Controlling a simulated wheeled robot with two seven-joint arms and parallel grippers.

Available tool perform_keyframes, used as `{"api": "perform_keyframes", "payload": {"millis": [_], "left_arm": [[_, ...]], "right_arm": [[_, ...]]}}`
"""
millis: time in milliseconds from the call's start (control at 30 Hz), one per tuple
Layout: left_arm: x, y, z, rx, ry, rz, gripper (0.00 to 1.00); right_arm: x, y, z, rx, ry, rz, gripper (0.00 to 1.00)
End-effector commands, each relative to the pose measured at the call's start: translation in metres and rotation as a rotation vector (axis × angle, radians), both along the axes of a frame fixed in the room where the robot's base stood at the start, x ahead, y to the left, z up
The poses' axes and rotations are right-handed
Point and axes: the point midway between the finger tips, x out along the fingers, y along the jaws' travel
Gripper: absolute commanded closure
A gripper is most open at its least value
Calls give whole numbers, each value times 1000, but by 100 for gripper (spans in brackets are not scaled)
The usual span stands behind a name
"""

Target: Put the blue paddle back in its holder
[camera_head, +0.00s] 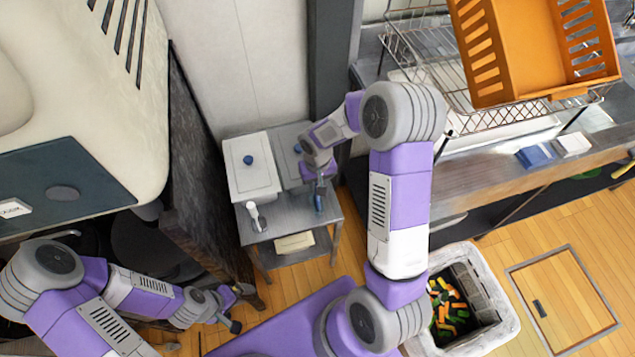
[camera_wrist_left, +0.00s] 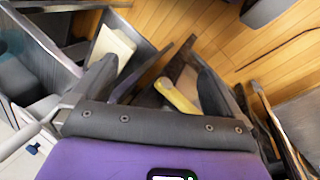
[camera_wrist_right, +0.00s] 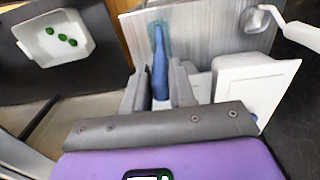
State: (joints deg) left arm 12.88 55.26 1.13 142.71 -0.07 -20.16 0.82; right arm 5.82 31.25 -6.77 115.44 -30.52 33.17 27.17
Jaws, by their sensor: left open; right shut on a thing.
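The blue paddle (camera_wrist_right: 159,72) is between the fingers of my right gripper (camera_wrist_right: 158,82) in the right wrist view; the gripper is shut on its handle. Its far end meets a teal, see-through piece (camera_wrist_right: 158,35) over the grey metal table top; I cannot tell whether this is the holder or whether the paddle is seated in it. In the head view the paddle (camera_head: 319,198) shows small below my right gripper (camera_head: 318,180), at the small table's right side. My left gripper (camera_head: 238,307) is open and empty, low and away from the table.
The small metal table (camera_head: 285,232) carries a lidded white box (camera_head: 250,180) with a blue knob and a white utensil (camera_head: 255,215). A dark panel (camera_head: 195,170) stands to the left. A white bin (camera_head: 495,318) and a counter with an orange crate (camera_head: 535,45) are right.

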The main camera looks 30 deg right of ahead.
Motion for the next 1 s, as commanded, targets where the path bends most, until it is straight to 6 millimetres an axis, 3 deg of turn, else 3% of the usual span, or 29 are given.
{"api": "perform_keyframes", "payload": {"millis": [400, 700, 733, 900, 1000], "left_arm": [[0, 0, -15, 0, 0, 0, 0], [0, 0, -15, 0, 0, 0, 0], [0, 0, -15, 0, 0, 0, 0], [0, 0, -15, 0, 0, 0, 0], [0, 0, -15, 0, 0, 0, 0]], "right_arm": [[0, 0, -18, 0, 0, 1, 100], [0, 0, -18, 0, -1, 1, 100], [0, 0, -18, 0, -1, 0, 71], [0, 0, -18, 0, 0, 0, 45], [0, 0, -18, 0, 0, 0, 45]]}}
